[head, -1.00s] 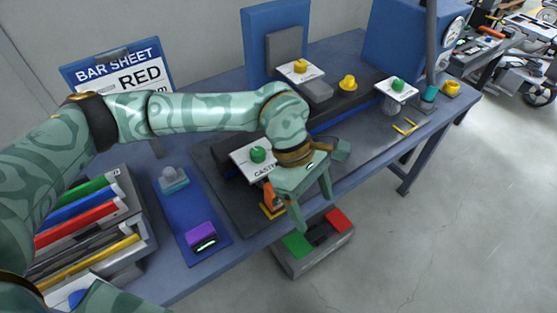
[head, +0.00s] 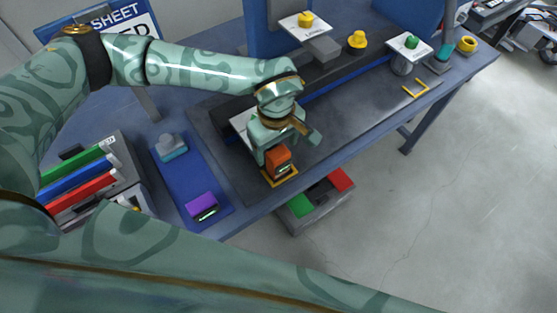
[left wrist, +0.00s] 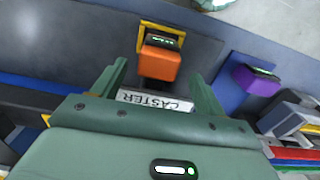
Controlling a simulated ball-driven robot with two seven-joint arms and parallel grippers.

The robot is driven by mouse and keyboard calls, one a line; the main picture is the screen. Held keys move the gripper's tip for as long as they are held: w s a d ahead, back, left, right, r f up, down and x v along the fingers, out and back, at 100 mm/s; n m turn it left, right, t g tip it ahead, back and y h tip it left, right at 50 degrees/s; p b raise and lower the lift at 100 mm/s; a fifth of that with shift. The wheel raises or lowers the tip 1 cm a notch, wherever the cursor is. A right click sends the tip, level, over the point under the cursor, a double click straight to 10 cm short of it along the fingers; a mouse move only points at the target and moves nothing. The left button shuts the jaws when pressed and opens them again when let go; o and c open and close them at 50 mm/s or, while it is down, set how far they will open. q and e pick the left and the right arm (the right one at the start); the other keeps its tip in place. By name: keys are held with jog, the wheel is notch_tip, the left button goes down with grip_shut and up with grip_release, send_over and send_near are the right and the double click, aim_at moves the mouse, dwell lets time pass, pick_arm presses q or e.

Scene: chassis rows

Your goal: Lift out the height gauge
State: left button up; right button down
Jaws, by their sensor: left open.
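The height gauge appears to be the orange block (head: 279,158) with a small lit display. It stands in a yellow square frame (head: 283,181) near the bench's front edge. The block (left wrist: 160,64) and the frame (left wrist: 149,25) also show in the left wrist view. My left gripper (head: 284,150) is open over the block in the head view. In the left wrist view the open fingers (left wrist: 160,75) point at the block, one towards each side, with no contact visible. A CASTER card (left wrist: 154,101) lies behind, partly covered by the gripper. My right gripper is not visible.
A blue mat (head: 172,165) left of the gauge holds a purple block (head: 202,207) with a display and a pale teal item (head: 171,147). A file rack (head: 100,195) stands further left. A grey bin (head: 318,208) is below the bench edge. An empty yellow corner mark (head: 416,88) lies right.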

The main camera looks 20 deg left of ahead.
aim_at(278, 153)
pick_arm(q)
notch_tip(278, 153, down, 5)
jog(key=shift+d+r+b, duration=0.1)
jog(key=shift+d+b, duration=0.05)
jog(key=shift+b, duration=0.3)
jog(key=c, duration=1.2)
jog(key=shift+r, duration=0.15)
